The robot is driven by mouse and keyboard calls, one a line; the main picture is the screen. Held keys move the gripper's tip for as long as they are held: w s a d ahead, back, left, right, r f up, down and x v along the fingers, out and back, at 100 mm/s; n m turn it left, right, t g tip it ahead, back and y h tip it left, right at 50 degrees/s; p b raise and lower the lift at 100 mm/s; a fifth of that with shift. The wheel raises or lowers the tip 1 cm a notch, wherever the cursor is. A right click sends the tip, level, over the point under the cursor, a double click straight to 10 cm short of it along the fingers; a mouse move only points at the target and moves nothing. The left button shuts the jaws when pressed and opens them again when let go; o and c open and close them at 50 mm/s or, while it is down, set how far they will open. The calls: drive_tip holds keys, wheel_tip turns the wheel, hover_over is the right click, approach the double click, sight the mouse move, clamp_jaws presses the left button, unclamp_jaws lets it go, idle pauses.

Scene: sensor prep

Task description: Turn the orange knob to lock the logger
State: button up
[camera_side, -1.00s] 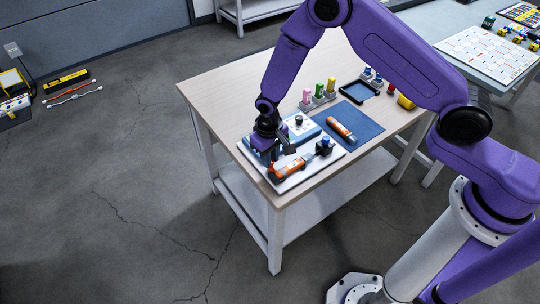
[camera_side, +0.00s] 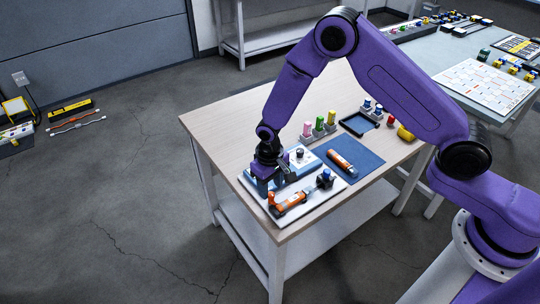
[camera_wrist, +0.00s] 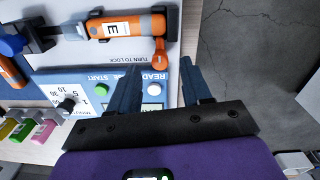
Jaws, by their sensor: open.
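The orange knob (camera_wrist: 160,52) sticks out from the end of the orange-and-grey logger (camera_wrist: 108,28) marked E, beside the words "TURN TO LOCK" on a white board (camera_wrist: 85,53). In the side view the knob (camera_side: 271,197) stands at the left end of the logger (camera_side: 293,203). My gripper (camera_wrist: 160,72) is open and empty. In the wrist view its two fingers are apart, with the knob just past the tips, between their lines. In the side view my gripper (camera_side: 271,183) hangs over the blue box beside the knob. Contact with the knob cannot be told.
The blue box (camera_wrist: 115,76) has a green START button, a white button and a black dial. A second orange-and-grey device (camera_side: 341,162) lies on a blue mat (camera_side: 365,157). Coloured bottles (camera_side: 320,125) and a black tray (camera_side: 359,124) stand behind. The table's left part is bare.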

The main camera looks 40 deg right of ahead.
sight(270, 196)
wheel_tip(270, 196, up, 15)
drive_tip(key=shift+a+r, duration=0.15)
drive_tip(key=shift+a, duration=0.1)
idle(0.4)
drive_tip(key=s+d+r+n, duration=0.3)
drive_tip(key=s+d, duration=0.2)
drive_tip(key=s, duration=0.5)
drive_tip(key=s+d+r+n, duration=0.2)
drive_tip(key=s+d+n, duration=0.2)
drive_tip(key=s, duration=0.6)
drive_tip(key=s+d+r+n, duration=0.3)
drive_tip(key=s+d+n, duration=0.1)
drive_tip(key=s, duration=0.6)
drive_tip(key=shift+d+r+y, duration=0.35)
drive_tip(key=shift+d+y, duration=0.05)
drive_tip(key=shift+d, duration=0.4)
